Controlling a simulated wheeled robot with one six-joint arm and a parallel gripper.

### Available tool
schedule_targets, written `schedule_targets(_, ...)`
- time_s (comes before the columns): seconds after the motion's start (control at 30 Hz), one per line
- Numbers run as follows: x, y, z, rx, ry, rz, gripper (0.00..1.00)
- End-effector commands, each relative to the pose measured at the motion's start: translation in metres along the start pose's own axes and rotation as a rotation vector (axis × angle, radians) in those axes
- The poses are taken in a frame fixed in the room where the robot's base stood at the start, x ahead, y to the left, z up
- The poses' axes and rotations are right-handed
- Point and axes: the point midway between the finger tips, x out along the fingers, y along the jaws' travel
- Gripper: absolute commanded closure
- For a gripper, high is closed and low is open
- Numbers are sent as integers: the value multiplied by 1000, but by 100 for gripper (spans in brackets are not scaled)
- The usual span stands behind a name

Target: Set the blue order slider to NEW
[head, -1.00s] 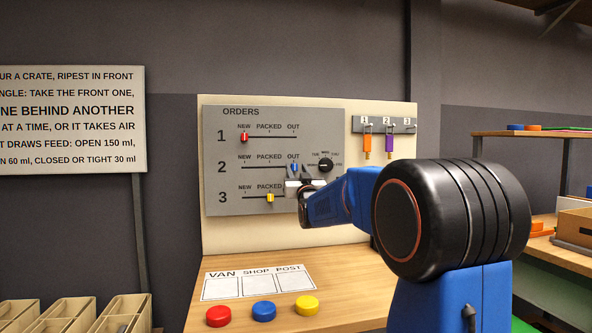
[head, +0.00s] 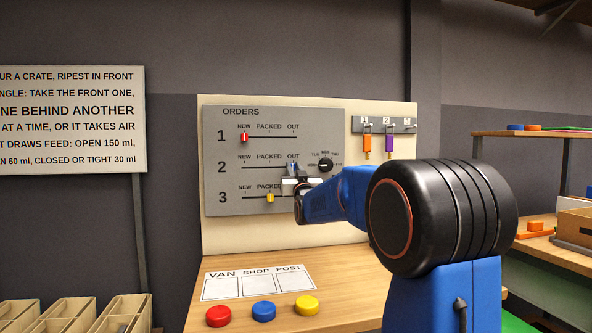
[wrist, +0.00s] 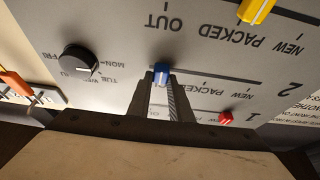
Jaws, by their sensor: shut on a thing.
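The blue order slider (head: 292,168) is in row 2 of the grey ORDERS panel (head: 225,180), at the OUT end on the right of its track. The NEW mark of that row is at the far left. My gripper (head: 291,176) is at the panel, shut on the blue knob. In the wrist view, where the lettering is upside down, the blue knob (wrist: 161,72) sits at the fingertips (wrist: 163,82). The fingers hide part of the knob.
The red slider (head: 244,137) is at NEW in row 1. The yellow slider (head: 270,198) is near PACKED in row 3, close below my gripper. A black dial (head: 326,165) is just right of it. Orange (head: 367,147) and purple (head: 389,144) tags hang further right.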

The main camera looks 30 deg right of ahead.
Motion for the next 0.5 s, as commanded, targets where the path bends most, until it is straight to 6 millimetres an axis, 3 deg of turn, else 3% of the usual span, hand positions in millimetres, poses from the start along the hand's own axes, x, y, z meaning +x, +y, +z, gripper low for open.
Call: schedule_targets(0.5,-1,-114,0,4,-1,-6,100)
